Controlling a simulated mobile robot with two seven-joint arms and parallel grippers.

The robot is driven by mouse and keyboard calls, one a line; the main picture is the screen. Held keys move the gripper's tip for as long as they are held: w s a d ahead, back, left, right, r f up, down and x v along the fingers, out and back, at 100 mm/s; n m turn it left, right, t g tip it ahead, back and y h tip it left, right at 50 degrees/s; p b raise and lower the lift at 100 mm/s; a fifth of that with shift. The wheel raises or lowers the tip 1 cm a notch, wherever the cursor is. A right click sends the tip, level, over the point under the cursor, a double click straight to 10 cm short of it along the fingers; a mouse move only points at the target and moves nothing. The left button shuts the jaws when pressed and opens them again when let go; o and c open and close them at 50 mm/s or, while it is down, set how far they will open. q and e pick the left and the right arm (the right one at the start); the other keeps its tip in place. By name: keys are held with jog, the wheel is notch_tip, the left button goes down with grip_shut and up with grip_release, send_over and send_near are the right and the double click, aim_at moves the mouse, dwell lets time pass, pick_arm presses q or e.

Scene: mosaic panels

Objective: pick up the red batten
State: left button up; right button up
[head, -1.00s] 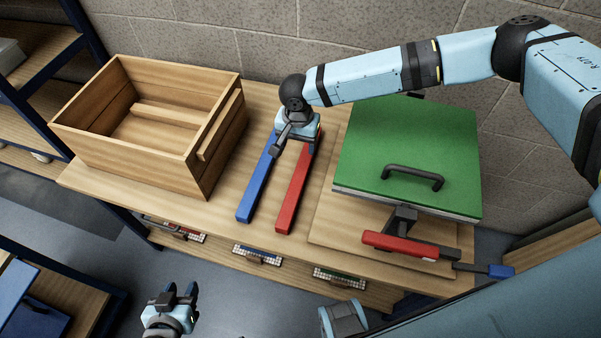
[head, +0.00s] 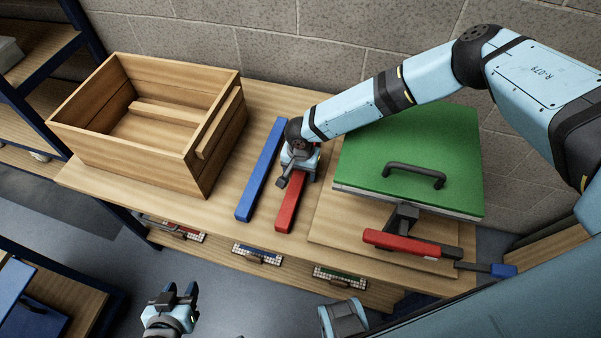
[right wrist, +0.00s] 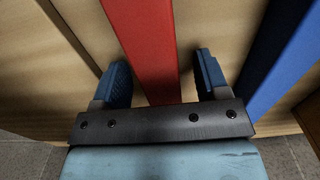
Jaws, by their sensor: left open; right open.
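The red batten (head: 289,205) lies flat on the wooden bench, right of the blue batten (head: 261,168) and nearly parallel to it. My right gripper (head: 297,174) is over the red batten and hides its middle and far part in the head view. In the right wrist view, the red batten (right wrist: 148,45) runs between the two open fingers of my right gripper (right wrist: 163,82), with a gap on each side. The blue batten (right wrist: 285,55) is outside the right-hand finger. My left gripper (head: 178,298) is open and empty, low in front of the bench.
A wooden crate (head: 205,178) stands at the bench's left. A green panel (head: 410,150) with a dark handle (head: 415,171) is at the right. A red-handled clamp (head: 408,244) is before it. Bare bench top (head: 228,187) shows between crate and blue batten.

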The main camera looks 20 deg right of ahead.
jog(key=c, duration=1.1)
jog(key=shift+c, duration=0.2)
